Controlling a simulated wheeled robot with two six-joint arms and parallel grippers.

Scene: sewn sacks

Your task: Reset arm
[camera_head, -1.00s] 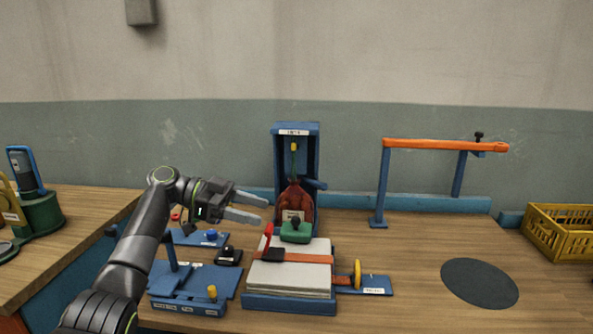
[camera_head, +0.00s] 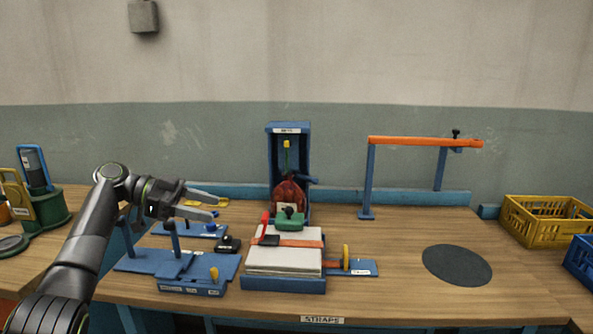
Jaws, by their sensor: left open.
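My left gripper (camera_head: 211,206) is open and empty. It hangs above the left part of the bench, over the blue fixtures, with its fingers pointing right. It is apart from the stack of folded sacks (camera_head: 285,261), which sits on a blue base with an orange strap across it. A green block with a black knob (camera_head: 289,221) stands at the back of the stack. A red sack (camera_head: 287,193) sits in the blue upright frame (camera_head: 273,150) behind it. My right gripper is not in view.
An orange bar on blue posts (camera_head: 420,143) stands at the back right. A dark round mat (camera_head: 456,265) lies on clear bench in front of it. A yellow crate (camera_head: 545,222) and a blue crate (camera_head: 580,258) are at far right. A green round device (camera_head: 48,208) stands at far left.

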